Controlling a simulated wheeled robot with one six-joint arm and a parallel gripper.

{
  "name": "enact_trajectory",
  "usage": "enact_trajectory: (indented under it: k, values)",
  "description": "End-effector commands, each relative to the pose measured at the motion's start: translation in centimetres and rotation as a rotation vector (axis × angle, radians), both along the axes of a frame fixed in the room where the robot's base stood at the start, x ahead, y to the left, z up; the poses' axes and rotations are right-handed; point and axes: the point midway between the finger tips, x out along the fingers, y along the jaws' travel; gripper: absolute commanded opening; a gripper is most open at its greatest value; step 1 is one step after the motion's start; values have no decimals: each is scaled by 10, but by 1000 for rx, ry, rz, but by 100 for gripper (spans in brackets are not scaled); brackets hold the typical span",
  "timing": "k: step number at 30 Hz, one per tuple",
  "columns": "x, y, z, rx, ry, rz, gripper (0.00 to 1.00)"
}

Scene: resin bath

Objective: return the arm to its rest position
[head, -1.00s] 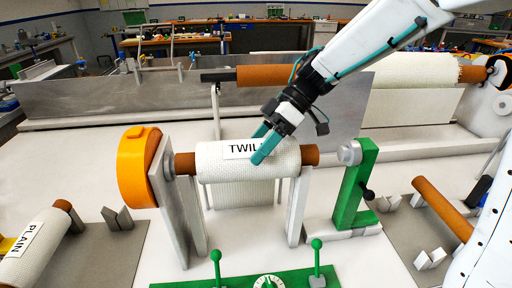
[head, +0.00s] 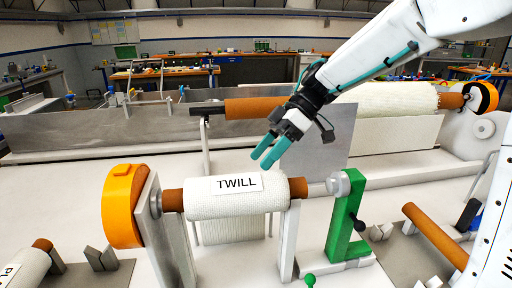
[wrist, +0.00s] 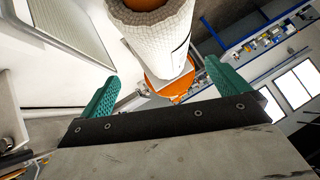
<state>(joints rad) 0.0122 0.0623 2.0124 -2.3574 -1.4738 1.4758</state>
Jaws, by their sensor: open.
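My gripper (head: 270,152) has teal fingers and is open and empty. In the head view it hangs above and behind the right part of the white roll labelled TWILL (head: 237,196), apart from it. The roll lies level on a brown core between an orange-capped support (head: 124,205) at left and a green bracket (head: 346,222) at right. In the wrist view the two fingers (wrist: 165,88) stand wide apart, with the white roll (wrist: 160,45) and the orange cap (wrist: 170,88) beyond them.
Behind stands a long grey trough (head: 60,130) with a brown and white roll (head: 385,100) along it. A bare brown core (head: 435,235) lies at right. A partly cut-off white roll (head: 25,270) lies at left. Open air surrounds my gripper.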

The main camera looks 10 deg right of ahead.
Motion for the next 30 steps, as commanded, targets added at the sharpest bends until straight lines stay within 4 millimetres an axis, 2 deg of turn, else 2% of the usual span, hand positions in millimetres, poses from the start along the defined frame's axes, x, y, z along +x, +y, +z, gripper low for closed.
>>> enact_trajectory:
  k: [2, 5, 8, 11, 12, 14, 16, 20, 21, 23, 24, 26, 27, 30]
  values:
    - [9, 7, 7, 33, -80, -46, 100]
    - [34, 18, 26, 103, -274, -173, 100]
    - [66, 17, 58, 157, -519, -375, 100]
    - [92, -5, 91, 153, -731, -614, 100]
    - [99, -20, 103, 135, -798, -716, 100]
    - [103, -46, 116, 88, -875, -867, 100]
    - [99, -80, 124, 10, -926, -1043, 100]
    - [66, -144, 115, -190, -896, -1338, 100]
    - [50, -161, 106, -259, -857, -1414, 100]
    - [21, -181, 89, -366, -768, -1508, 100]
    - [-1, -191, 75, -437, -692, -1555, 100]
    - [-37, -199, 51, -539, -556, -1597, 100]
    - [-63, -200, 35, -598, -454, -1609, 100]
    - [-123, -189, 1, -705, -205, -1579, 100]
